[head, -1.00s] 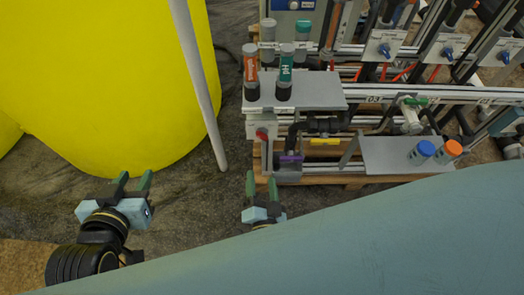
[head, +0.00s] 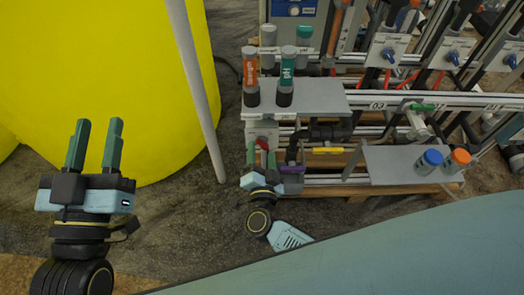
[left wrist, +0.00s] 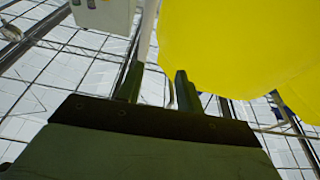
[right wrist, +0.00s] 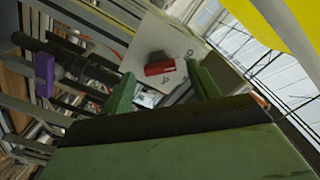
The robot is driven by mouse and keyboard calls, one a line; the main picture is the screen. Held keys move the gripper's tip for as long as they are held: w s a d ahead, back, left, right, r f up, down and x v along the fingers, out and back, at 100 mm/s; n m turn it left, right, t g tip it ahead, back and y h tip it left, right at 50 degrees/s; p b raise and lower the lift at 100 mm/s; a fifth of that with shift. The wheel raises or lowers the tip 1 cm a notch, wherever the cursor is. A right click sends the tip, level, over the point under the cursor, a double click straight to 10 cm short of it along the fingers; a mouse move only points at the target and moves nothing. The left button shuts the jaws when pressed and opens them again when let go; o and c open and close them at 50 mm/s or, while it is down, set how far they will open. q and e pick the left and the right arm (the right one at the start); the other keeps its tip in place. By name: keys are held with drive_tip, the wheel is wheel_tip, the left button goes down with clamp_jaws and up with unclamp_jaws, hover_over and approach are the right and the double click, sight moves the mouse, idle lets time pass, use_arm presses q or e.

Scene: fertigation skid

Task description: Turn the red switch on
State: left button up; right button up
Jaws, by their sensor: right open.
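The red switch (head: 262,144) sits on a pale box at the near left end of the skid. In the right wrist view the red switch (right wrist: 160,68) is a short red handle on a dark knob, on a white plate with small markings. My right gripper (head: 261,158) is open and empty, pointing at the switch. In the right wrist view the switch shows between the fingers (right wrist: 160,85), beyond the tips; contact cannot be told. My left gripper (head: 96,142) is open and empty, in front of the yellow tank, with its fingers also in the left wrist view (left wrist: 157,85).
A grey shelf (head: 320,97) above the switch holds orange-labelled and green-labelled probes (head: 285,75). A purple-handled valve (head: 291,168) is close right of my right gripper. A pale pole (head: 193,85) and the yellow tank (head: 90,70) stand left.

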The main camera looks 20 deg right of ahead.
use_arm(q)
drive_tip(key=shift+s+d+r+t+h, duration=0.1)
drive_tip(key=shift+s+r+t+h, duration=0.25)
drive_tip(key=shift+r, duration=0.3)
drive_tip(key=shift+s+r+t+h, duration=0.15)
drive_tip(key=shift+r+t, duration=0.3)
drive_tip(key=shift+r, duration=0.15)
use_arm(e)
drive_tip(key=shift+x, duration=1.1)
drive_tip(key=c, duration=1)
